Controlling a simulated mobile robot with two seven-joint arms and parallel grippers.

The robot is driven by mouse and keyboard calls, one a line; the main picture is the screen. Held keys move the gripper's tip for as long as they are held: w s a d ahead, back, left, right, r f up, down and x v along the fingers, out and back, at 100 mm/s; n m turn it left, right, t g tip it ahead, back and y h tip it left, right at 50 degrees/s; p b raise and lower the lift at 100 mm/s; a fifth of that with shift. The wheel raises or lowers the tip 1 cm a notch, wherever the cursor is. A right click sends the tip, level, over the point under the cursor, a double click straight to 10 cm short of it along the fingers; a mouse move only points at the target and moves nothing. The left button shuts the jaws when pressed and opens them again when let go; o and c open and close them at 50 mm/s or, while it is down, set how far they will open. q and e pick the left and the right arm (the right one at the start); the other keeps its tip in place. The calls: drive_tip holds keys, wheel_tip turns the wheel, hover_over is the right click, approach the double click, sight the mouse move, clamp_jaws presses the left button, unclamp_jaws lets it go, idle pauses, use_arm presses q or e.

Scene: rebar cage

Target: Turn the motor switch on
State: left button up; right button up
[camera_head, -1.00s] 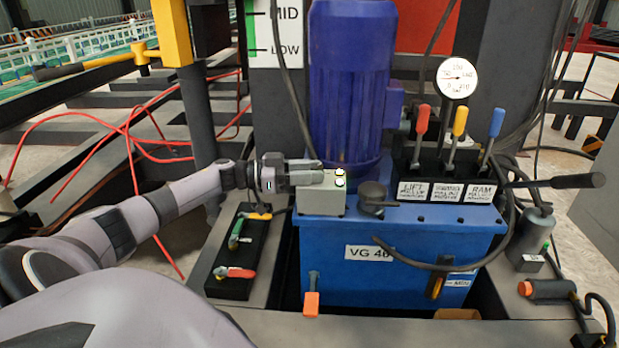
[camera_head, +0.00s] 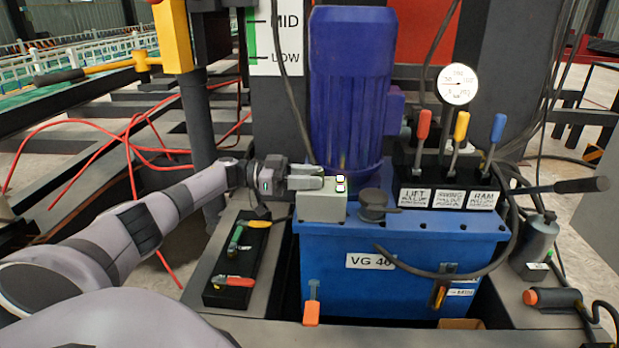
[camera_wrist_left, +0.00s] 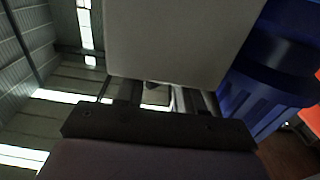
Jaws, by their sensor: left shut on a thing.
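The motor's grey switch box (camera_head: 322,207) sits on the left end of the blue tank, with two small bright lights (camera_head: 340,183) at its top right. The box also fills the top of the left wrist view (camera_wrist_left: 180,40). My left gripper (camera_head: 318,178) reaches in from the left against the box's upper left side. It is shut on a small dark piece (camera_wrist_left: 150,85) at the box's edge, seemingly the motor switch. The fingers and box hide most of the switch, so its position cannot be told. My right gripper is not in view.
The blue motor (camera_head: 348,90) stands behind the box. A black cap (camera_head: 373,203) and the red, yellow and blue levers (camera_head: 460,130) are to its right, below a gauge (camera_head: 458,84). A black tool tray (camera_head: 228,292) lies on the left. Red hoses (camera_head: 90,125) trail behind my arm.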

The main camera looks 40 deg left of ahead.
use_arm(q)
drive_tip(key=shift+d+f, duration=0.1)
drive_tip(key=o, duration=1)
drive_tip(key=shift+w, duration=0.1)
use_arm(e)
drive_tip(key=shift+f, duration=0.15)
use_arm(q)
drive_tip(key=shift+s+a, duration=0.35)
drive_tip(key=shift+a, duration=0.1)
drive_tip(key=p+v, duration=0.1)
drive_tip(key=v, duration=0.5)
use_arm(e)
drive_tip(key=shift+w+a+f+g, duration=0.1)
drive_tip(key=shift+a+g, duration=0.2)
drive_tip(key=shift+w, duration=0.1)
